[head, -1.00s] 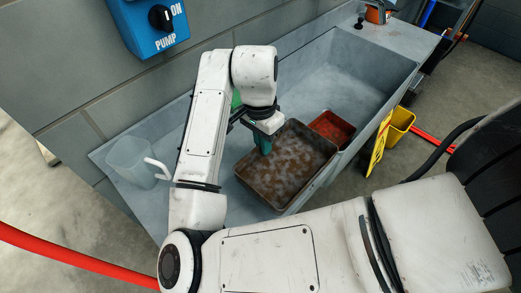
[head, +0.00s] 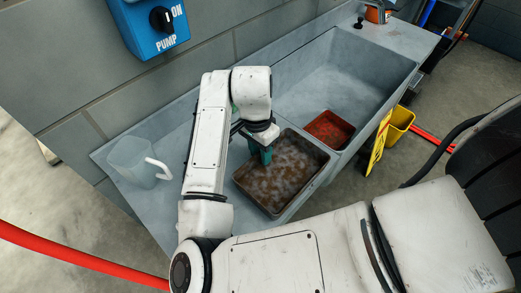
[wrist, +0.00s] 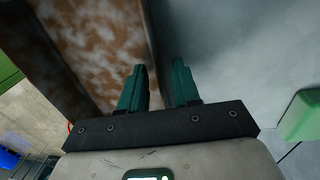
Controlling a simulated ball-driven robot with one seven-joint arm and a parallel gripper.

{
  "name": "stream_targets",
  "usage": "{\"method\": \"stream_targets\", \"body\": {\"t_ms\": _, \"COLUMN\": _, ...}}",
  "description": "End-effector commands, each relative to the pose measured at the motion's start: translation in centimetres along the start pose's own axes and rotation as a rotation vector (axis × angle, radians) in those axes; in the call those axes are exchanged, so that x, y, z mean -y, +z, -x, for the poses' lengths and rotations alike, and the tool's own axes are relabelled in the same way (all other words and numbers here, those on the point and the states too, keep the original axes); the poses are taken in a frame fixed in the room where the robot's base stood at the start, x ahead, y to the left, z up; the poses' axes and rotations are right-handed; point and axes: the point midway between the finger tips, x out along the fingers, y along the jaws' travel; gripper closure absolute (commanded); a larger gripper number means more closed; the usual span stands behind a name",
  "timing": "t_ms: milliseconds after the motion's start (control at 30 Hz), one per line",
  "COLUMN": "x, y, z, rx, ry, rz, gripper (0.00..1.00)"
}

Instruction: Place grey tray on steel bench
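The grey tray (head: 288,178), stained brown inside, lies on the near part of the steel bench (head: 172,128), close to its front edge. It looks flat, but its underside is hidden. My gripper (head: 262,155) is at the tray's back-left side, pointing down. In the wrist view, the tray's wall (wrist: 151,40) runs between the two green fingers of my gripper (wrist: 160,68). One finger is over the inside and one is outside. A gap shows between the fingers and the wall, so the gripper looks open around the rim.
A clear jug (head: 130,160) with a white handle stands at the bench's left end. A yellow bucket (head: 399,122) and yellow sign (head: 380,138) stand off the front side.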

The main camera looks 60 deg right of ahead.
Motion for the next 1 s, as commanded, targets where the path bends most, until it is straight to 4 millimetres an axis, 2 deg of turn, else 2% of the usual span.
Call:
{"method": "stream_targets", "body": {"t_ms": 233, "x": 0.0, "y": 0.0, "z": 0.1, "rx": 0.0, "ry": 0.0, "rz": 0.0, "gripper": 0.67}}
{"method": "stream_targets", "body": {"t_ms": 367, "x": 0.0, "y": 0.0, "z": 0.8, "rx": 0.001, "ry": -0.002, "rz": 0.0, "gripper": 0.67}}
{"method": "stream_targets", "body": {"t_ms": 467, "x": 0.0, "y": 0.0, "z": 2.3, "rx": 0.0, "ry": -0.003, "rz": -0.001, "gripper": 0.67}}
{"method": "stream_targets", "body": {"t_ms": 800, "x": 0.1, "y": 0.1, "z": 9.3, "rx": 0.005, "ry": -0.005, "rz": -0.002, "gripper": 0.67}}
{"method": "stream_targets", "body": {"t_ms": 1000, "x": 0.0, "y": 0.0, "z": 11.6, "rx": 0.002, "ry": -0.002, "rz": 0.0, "gripper": 0.67}}
